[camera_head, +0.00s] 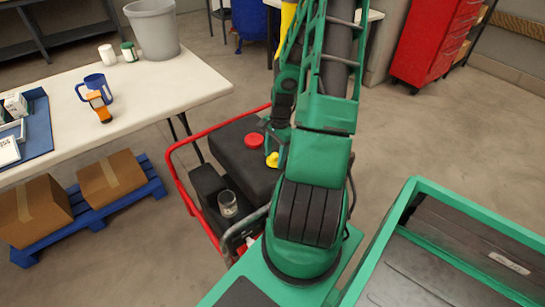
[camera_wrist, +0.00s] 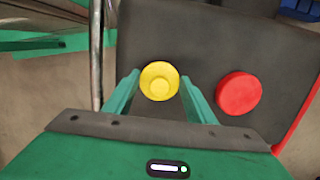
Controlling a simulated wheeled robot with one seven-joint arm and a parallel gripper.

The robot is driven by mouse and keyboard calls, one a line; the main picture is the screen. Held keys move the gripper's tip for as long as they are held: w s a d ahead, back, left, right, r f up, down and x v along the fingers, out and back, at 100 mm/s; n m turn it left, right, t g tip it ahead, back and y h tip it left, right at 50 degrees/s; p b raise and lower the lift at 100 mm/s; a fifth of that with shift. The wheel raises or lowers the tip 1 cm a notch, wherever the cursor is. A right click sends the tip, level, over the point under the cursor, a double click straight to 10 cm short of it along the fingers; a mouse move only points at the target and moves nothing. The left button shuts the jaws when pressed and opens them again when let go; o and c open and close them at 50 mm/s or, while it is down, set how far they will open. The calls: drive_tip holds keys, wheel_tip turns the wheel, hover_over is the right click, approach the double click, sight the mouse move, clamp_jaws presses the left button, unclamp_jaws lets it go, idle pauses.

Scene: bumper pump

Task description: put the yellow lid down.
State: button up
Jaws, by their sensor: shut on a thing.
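The yellow lid (camera_wrist: 159,81) sits between the two green fingers of my gripper (camera_wrist: 158,88) in the wrist view. In the head view the yellow lid (camera_head: 272,159) shows as a small patch beside my arm, just below a red cap. My gripper is shut on the lid, over the dark top of the black machine (camera_head: 232,142). I cannot tell whether the lid touches that surface. My arm hides most of the gripper in the head view.
The red cap (camera_wrist: 238,93) is on the machine, right of the lid in the wrist view. A glass jar (camera_head: 228,204) stands on the machine's lower part. A red rail (camera_head: 183,193) runs around it. A white table (camera_head: 190,88) stands to the left, with several things on it.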

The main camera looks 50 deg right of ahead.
drive_tip(key=shift+f, duration=0.25)
drive_tip(key=o, duration=1)
drive_tip(key=shift+r, duration=0.1)
drive_tip(key=r, duration=0.7)
drive_tip(key=d+r, duration=0.1)
drive_tip(key=r, duration=0.2)
drive_tip(key=shift+s+d+r, duration=0.1)
drive_tip(key=shift+r, duration=0.15)
drive_tip(key=shift+s+a+r+n+h, duration=0.2)
drive_tip(key=shift+s+a+r+n, duration=2.15)
drive_tip(key=shift+a+r, duration=0.8)
drive_tip(key=shift+s+a+r+n+h, duration=0.2)
drive_tip(key=shift+s+a+r+n, duration=2.15)
drive_tip(key=shift+a+r, duration=0.75)
drive_tip(key=shift+s+a+r+n+h, duration=0.2)
drive_tip(key=shift+s+a+r+n, duration=2.2)
drive_tip(key=shift+r, duration=1.05)
